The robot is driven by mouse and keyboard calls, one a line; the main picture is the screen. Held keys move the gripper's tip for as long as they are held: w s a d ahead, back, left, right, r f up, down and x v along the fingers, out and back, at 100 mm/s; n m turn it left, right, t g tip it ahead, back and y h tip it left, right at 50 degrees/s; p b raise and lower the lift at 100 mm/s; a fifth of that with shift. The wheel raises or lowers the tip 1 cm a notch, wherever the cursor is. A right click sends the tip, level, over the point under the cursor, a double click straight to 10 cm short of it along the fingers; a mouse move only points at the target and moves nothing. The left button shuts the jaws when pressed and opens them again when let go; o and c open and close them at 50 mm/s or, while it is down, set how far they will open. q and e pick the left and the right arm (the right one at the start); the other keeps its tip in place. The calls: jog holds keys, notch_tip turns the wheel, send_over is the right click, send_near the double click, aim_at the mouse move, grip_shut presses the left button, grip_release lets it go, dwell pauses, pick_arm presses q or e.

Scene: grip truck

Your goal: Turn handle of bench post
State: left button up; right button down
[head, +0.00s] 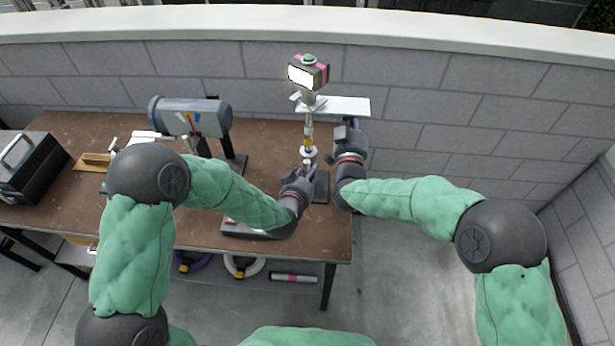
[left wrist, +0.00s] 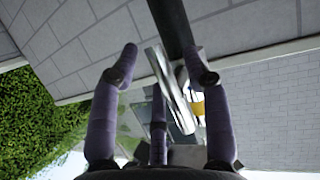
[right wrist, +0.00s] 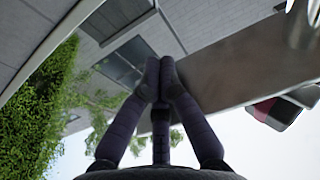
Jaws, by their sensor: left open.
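The bench post (head: 309,135) stands upright at the table's back right, with silver and yellow sections. A small device with a lit screen (head: 301,77) sits on top, above a flat pale metal plate (head: 345,106). My left gripper (head: 305,172) is open beside the lower post. In the left wrist view its fingers (left wrist: 163,58) spread around a silver bar (left wrist: 172,90), which looks like the handle; contact is unclear. My right gripper (head: 350,122) is just below the plate's right end.
The brown table (head: 265,135) also holds a grey cylindrical machine (head: 190,116) left of the post and a black box (head: 28,165) at far left. A grey block wall (head: 440,105) runs behind. The floor right of the table is clear.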

pick_arm(q)
jog(key=shift+s+r, duration=0.1)
jog(key=shift+r, duration=0.05)
pick_arm(e)
jog(key=shift+r, duration=0.2)
pick_arm(q)
jog(key=v, duration=1.1)
jog(key=shift+s, duration=0.4)
pick_arm(e)
jog(key=shift+f, duration=0.2)
pick_arm(q)
jog(key=shift+f+b, duration=2)
jog(key=shift+f, duration=0.05)
pick_arm(e)
jog(key=shift+f, duration=2)
pick_arm(q)
jog(key=shift+r+p, duration=0.85)
jog(key=shift+r, duration=0.05)
pick_arm(e)
jog(key=s, duration=1.3)
